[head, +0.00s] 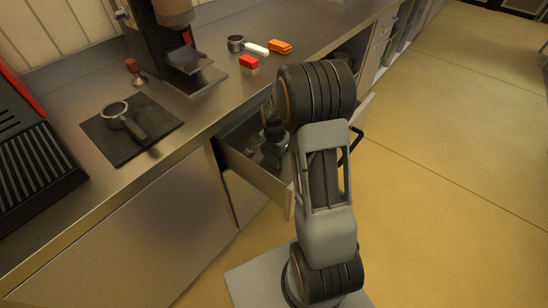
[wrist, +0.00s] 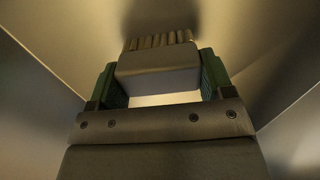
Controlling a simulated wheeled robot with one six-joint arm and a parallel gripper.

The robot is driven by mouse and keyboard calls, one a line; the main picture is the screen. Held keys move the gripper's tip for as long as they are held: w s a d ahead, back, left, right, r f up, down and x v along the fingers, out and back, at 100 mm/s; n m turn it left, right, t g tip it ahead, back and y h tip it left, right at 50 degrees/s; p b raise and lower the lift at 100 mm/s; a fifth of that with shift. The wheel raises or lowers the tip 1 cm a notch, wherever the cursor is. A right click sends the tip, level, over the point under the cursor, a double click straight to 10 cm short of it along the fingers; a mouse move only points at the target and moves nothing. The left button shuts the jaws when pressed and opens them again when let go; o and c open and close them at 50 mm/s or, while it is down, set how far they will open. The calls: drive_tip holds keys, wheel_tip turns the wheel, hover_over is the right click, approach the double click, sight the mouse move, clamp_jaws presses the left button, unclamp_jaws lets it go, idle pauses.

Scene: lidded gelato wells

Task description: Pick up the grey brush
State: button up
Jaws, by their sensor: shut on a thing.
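The grey brush (wrist: 158,66) is in the wrist view, a grey block with a row of tan bristles along its far edge. It sits between the two green-padded fingers of my gripper (wrist: 159,80), which is shut on it. In the head view my gripper is down inside an open drawer (head: 256,172) below the counter. My arm hides part of the drawer, and I cannot make out the brush there. Smooth metallic drawer walls surround the gripper in the wrist view. I cannot tell whether the brush touches the drawer floor.
The counter above the drawer holds a portafilter (head: 130,120) on a dark mat, a tamper (head: 135,72), a coffee machine, a red-and-white block (head: 249,64), a metal cup (head: 235,43), a white item (head: 256,48) and an orange item (head: 280,46). The floor at right is clear.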

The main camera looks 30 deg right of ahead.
drive_tip(key=shift+c, duration=1.1)
wheel_tip(320, 180, up, 10)
drive_tip(key=shift+r+p, duration=0.1)
drive_tip(key=shift+p, duration=0.6)
drive_tip(key=shift+o, duration=1.4)
drive_tip(key=shift+c, duration=0.9)
